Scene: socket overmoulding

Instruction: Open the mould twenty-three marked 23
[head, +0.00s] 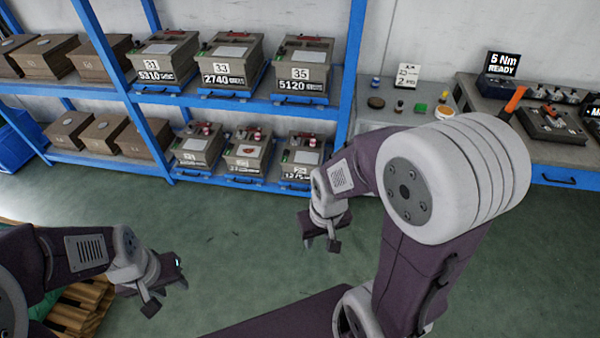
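Several grey moulds with displays stand on the blue rack. On the lower shelf are a left mould (198,145), a middle mould (248,153) and a right mould (302,156). Their top labels are too small to read, so I cannot tell which is 23. The middle one has an orange-red patch on its lid. All three look closed. My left gripper (166,290) is open and empty over the floor at lower left. My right gripper (321,243) is open and empty in front of the rack, below the right mould.
Upper-shelf moulds read 31 (166,58), 33 (231,60) and 35 (304,68). Brown boxes (104,134) fill the rack's left. A workbench (560,155) with a "5 Nm READY" screen (502,65) stands at right. A pallet (80,305) lies lower left. The floor between is clear.

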